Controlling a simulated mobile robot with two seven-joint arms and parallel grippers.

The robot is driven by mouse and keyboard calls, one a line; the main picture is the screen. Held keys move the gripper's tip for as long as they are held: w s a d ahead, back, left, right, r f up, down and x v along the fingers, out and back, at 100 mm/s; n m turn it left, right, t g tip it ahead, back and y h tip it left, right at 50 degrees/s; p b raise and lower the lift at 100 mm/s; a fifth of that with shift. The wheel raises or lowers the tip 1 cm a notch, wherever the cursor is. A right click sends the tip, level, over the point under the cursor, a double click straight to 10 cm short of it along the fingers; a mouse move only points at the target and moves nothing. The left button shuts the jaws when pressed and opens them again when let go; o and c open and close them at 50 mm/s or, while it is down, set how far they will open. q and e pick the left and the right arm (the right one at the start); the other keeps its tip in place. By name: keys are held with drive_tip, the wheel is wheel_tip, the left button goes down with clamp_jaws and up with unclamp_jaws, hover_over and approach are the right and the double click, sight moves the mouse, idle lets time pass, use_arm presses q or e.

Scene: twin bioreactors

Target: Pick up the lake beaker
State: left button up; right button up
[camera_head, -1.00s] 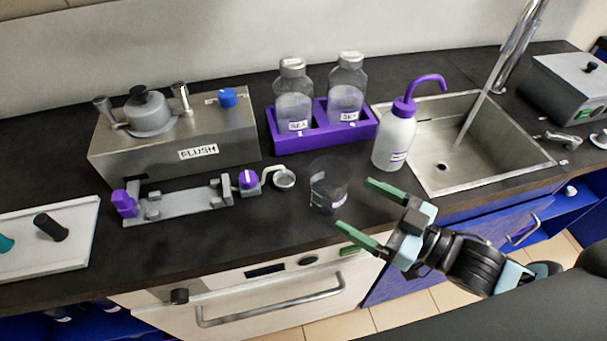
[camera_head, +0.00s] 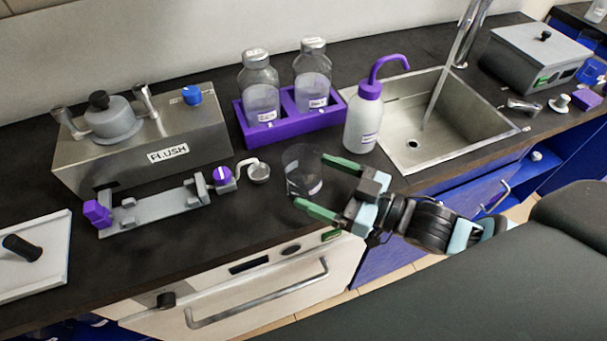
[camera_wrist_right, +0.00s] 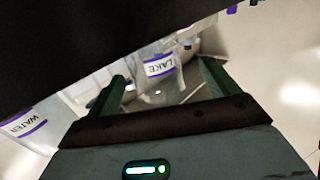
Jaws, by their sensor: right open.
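The lake beaker (camera_head: 302,164) is a clear glass vessel standing upright on the dark bench, left of the wash bottle. In the right wrist view its white LAKE label (camera_wrist_right: 160,66) with purple edges shows between the fingers. My right gripper (camera_head: 312,182) is open, with its green fingertips at the beaker's right side, one on the far side and one on the near side. The fingers also show in the right wrist view (camera_wrist_right: 161,82). Whether they touch the glass I cannot tell. My left gripper is not in view.
The wash bottle (camera_head: 362,127) stands close behind the right gripper, with the sink (camera_head: 475,149) to its right. A purple rack (camera_head: 270,132) with two bottles is behind the beaker. The grey fixture (camera_head: 160,207) and FLUSH box (camera_head: 205,140) are left.

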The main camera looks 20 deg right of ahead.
sight(302, 172)
drive_tip(key=x, duration=0.3)
drive_tip(key=shift+w+d, duration=0.1)
drive_tip(key=shift+w, duration=0.25)
drive_tip(key=shift+w+a+f, duration=0.1)
drive_tip(key=shift+w+a, duration=0.4)
drive_tip(key=c, duration=1.2)
drive_tip(key=shift+r, duration=0.2)
